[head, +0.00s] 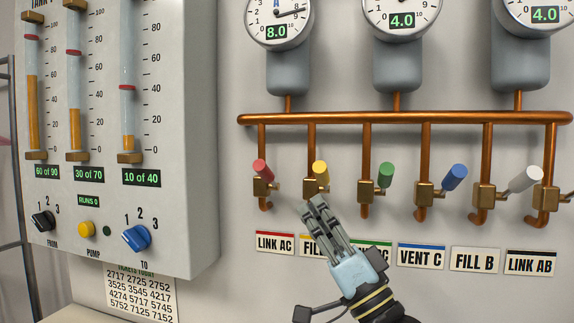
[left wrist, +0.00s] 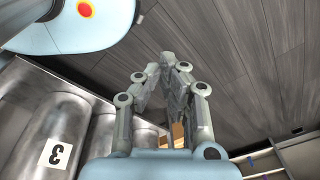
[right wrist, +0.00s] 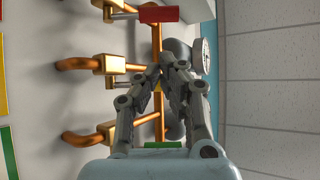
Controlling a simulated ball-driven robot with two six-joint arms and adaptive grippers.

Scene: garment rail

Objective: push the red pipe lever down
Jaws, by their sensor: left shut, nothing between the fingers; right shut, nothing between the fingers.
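The red lever (head: 262,170) angles up and slightly left from its brass valve at the left end of the pipe row, above the LINK AC label. In the right wrist view the red lever (right wrist: 159,14) is at the top edge. My right gripper (head: 313,204) is shut and empty, to the right of and below the red lever, apart from it. Its fingertips (right wrist: 170,75) partly cover the yellow lever in the right wrist view. My left gripper (left wrist: 175,66) is shut and empty over the grey floor, outside the head view.
The yellow lever (head: 320,172) is nearest on the right, then the green lever (head: 386,175), blue lever (head: 455,177) and white lever (head: 526,180). A grey tank panel (head: 186,140) juts out at left. A silver cylinder marked 3 (left wrist: 40,120) is near my left gripper.

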